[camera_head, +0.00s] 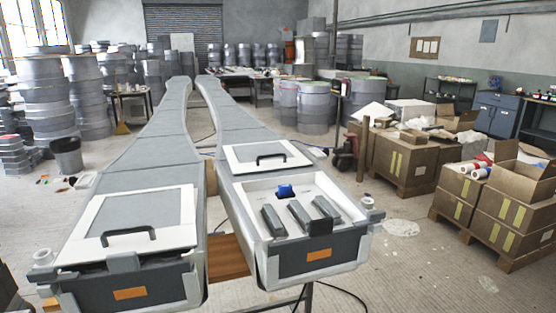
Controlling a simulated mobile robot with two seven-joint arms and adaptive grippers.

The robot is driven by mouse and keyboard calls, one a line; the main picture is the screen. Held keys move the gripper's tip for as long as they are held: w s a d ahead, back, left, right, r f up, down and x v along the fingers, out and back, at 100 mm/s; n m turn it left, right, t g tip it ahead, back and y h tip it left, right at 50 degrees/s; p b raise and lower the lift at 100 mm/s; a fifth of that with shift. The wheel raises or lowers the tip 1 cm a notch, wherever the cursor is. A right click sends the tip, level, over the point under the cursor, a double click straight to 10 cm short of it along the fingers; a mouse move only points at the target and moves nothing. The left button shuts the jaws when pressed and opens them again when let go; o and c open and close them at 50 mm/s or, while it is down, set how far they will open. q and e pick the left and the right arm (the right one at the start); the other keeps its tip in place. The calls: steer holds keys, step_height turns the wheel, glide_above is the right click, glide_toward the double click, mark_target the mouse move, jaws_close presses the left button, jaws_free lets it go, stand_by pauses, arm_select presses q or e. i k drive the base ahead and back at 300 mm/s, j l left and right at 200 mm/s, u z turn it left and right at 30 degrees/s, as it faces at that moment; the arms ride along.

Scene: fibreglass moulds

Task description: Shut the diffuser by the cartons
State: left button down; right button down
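Two long grey diffusers run side by side away from me. The right diffuser (318,262), on the side of the cartons (405,160), has its front compartment open. Its white lid (250,155) with a black handle (271,158) lies behind the opening. Inside the white compartment are three grey blocks (299,215) and a small blue piece (285,191). The left diffuser (130,292) has its lid (150,212) over its compartment, with a dark gap at the front edge below the handle (128,236). Neither of my grippers shows.
Open and closed cartons stand on pallets at the right. A wooden piece (228,255) lies between the diffusers. Grey drums (48,95) are stacked at the left and back. A cable (345,293) lies on the floor, which is mostly clear at the lower right.

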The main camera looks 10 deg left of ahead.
mark_target(248, 158)
steer(key=i+l+z, duration=0.5)
steer(key=i+z, duration=0.25)
steer(key=i+l+z, duration=0.1)
steer(key=i+z, duration=0.65)
steer(key=i+u, duration=0.3)
steer(key=i, duration=0.25)
steer(key=i+l+u, duration=0.15)
steer(key=i+u, duration=0.15)
steer(key=i, duration=0.2)
steer(key=i+l+u, duration=0.35)
steer(key=i, duration=0.2)
steer(key=i+j+u, duration=0.25)
steer(key=i+u, duration=0.25)
steer(key=i+j+u, duration=0.1)
steer(key=i+u, duration=0.2)
steer(key=u, duration=0.15)
steer(key=i+l+u, duration=0.1)
steer(key=i+u, duration=0.4)
steer(key=i+l+u, duration=0.2)
steer(key=u, duration=0.25)
steer(key=i+l+u, duration=0.15)
steer(key=i+u, duration=0.2)
steer(key=u, duration=0.15)
steer(key=i+l+u, duration=0.3)
steer(key=u, duration=0.2)
steer(key=i+l+u, duration=0.3)
steer(key=u, duration=0.2)
steer(key=i+l+u, duration=0.15)
steer(key=l+u, duration=0.35)
steer(key=l, duration=0.1)
